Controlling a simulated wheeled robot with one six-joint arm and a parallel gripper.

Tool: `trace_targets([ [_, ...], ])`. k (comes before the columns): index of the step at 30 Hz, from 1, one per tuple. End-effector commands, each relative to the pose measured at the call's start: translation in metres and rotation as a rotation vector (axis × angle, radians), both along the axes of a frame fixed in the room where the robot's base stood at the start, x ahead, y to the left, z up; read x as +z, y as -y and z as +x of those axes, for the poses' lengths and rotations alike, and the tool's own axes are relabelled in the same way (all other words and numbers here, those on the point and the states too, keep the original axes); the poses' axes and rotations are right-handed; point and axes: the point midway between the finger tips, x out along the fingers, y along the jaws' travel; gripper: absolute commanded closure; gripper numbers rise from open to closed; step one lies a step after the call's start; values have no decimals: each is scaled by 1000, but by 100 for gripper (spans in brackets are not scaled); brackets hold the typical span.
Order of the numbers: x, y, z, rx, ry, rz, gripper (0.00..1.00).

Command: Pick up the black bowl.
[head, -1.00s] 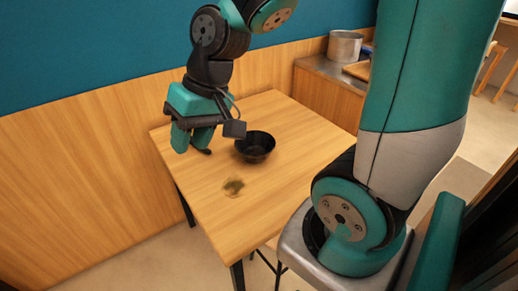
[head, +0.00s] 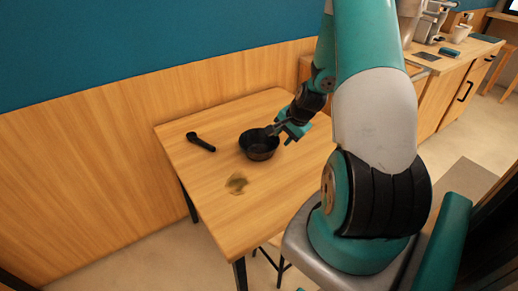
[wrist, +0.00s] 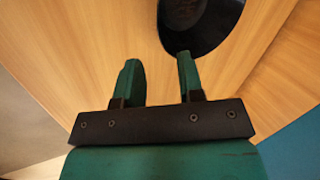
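The black bowl (head: 259,145) stands upright on the wooden table (head: 225,215). My gripper (head: 285,129) is at the bowl's right side in the head view, close to its rim. In the wrist view, my gripper (wrist: 160,75) is open, with a clear gap between its two green fingers. The bowl (wrist: 200,20) is at the top there, just past the tip of the right finger. Nothing is between the fingers. I cannot tell whether the right finger touches the bowl.
A black scoop-like utensil (head: 201,141) lies on the table left of the bowl. A wooden wall panel (head: 80,170) borders the table's back. A counter (head: 450,75) stands at the right.

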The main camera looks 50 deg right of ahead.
Motion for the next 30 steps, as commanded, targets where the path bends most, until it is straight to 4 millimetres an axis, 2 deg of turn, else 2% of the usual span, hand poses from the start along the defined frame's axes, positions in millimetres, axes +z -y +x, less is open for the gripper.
trace_targets([
  [3,-22,-2,10,3,-2,2,65],
  [13,-47,-2,22,4,-1,1,65],
  [21,-81,-3,38,4,-1,1,65],
  [30,-86,-3,40,2,1,-1,65],
])
